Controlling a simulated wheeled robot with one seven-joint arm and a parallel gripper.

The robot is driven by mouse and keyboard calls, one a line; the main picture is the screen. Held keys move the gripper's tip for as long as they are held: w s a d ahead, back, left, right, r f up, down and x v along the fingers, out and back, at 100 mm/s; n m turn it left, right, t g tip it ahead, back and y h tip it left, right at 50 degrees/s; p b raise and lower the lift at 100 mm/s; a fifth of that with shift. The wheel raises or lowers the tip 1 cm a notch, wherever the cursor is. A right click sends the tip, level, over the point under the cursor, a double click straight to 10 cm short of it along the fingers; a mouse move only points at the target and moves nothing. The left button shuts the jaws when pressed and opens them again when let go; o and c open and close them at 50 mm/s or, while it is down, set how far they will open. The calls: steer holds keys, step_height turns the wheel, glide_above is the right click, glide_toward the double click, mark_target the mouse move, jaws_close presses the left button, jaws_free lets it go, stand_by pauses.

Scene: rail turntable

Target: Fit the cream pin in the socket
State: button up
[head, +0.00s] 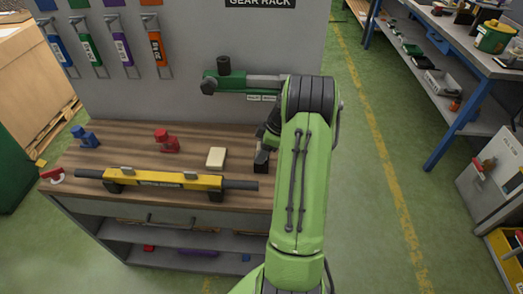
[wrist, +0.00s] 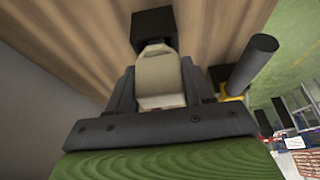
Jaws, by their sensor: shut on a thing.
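My gripper (wrist: 158,80) is shut on the cream pin (wrist: 160,75), which sits between its two dark grey fingers. In the head view my green arm hides the pin and most of the gripper. A black block (wrist: 153,28) is just beyond the pin's far end in the wrist view, over the wooden bench top. It may be the socket and appears to be the dark block (head: 262,160) beside my arm in the head view. I cannot tell whether pin and block touch. A separate cream block (head: 216,157) lies on the bench.
A yellow bar with black ends (head: 160,180) runs along the bench front; one end (wrist: 258,60) shows close right of my gripper. A green bar (head: 230,84) juts from the panel. Blue (head: 85,138) and red (head: 166,141) pieces stand on the bench.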

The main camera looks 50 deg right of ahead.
steer(key=shift+r, duration=0.4)
steer(key=shift+r+p, duration=2.3)
steer(key=shift+r, duration=0.75)
step_height(320, 180, up, 5)
steer(key=p, duration=0.4)
